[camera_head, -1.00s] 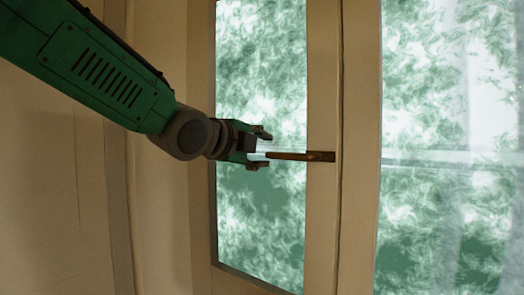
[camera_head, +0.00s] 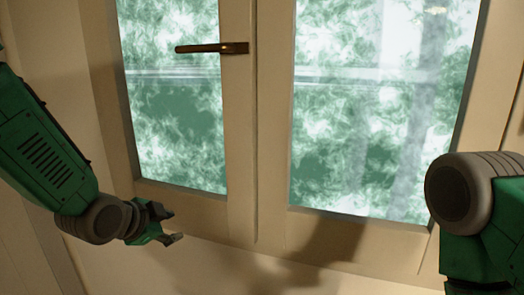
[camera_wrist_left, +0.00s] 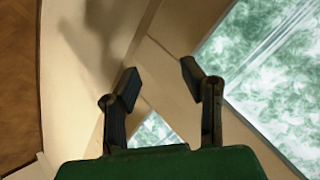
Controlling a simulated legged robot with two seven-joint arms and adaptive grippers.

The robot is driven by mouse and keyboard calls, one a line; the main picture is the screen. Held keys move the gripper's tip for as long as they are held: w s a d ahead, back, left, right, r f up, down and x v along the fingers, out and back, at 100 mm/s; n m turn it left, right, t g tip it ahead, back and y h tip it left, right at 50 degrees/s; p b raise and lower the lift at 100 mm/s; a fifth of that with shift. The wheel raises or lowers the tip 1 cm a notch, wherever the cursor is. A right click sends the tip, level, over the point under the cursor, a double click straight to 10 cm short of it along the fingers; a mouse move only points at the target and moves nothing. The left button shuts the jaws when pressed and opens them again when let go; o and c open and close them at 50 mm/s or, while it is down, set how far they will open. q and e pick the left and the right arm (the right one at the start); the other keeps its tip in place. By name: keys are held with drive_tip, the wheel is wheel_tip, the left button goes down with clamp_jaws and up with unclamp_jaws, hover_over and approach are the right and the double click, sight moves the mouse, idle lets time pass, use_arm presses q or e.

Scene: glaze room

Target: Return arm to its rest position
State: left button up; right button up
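My left arm comes in from the left in the head view. Its gripper (camera_head: 174,226) hangs below and to the left of the brown window handle (camera_head: 212,48), clear of it. The left wrist view shows the same gripper (camera_wrist_left: 157,82) with its two fingers apart and nothing between them. A green part of my right arm with a grey joint shows at the right edge of the head view. My right gripper is out of the picture.
A cream-framed window (camera_head: 242,130) with frosted green-white panes fills the middle of the head view. Its handle lies level. Below it is a plain wall with shadows. A brown floor (camera_wrist_left: 18,80) shows at the left of the wrist view.

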use_arm(q)
drive_tip(key=s+a+f+n+g+y+b, duration=0.1)
drive_tip(key=s+a+f+n+g+b, duration=0.15)
drive_tip(key=s+f, duration=0.7)
drive_tip(key=s+a+f+n+g+b, duration=0.1)
drive_tip(key=s+f+n+g+b, duration=0.15)
drive_tip(key=s+f, duration=0.65)
drive_tip(key=s+a+f+n+g+y+b, duration=0.15)
drive_tip(key=s+f+n, duration=0.3)
drive_tip(key=f, duration=0.95)
drive_tip(key=s+a+f+n+g, duration=0.1)
drive_tip(key=s+f, duration=0.2)
drive_tip(key=s, duration=0.3)
drive_tip(key=s+a+f+n+g+b, duration=0.1)
drive_tip(key=s+f+n, duration=0.1)
drive_tip(key=s, duration=0.5)
drive_tip(key=shift+s+a+f+g+b, duration=0.25)
drive_tip(key=shift+a+f+g+b, duration=0.1)
drive_tip(key=shift+f, duration=0.15)
drive_tip(key=shift+w+d+y, duration=0.1)
drive_tip(key=shift+w+y, duration=0.05)
drive_tip(key=shift+y, duration=0.1)
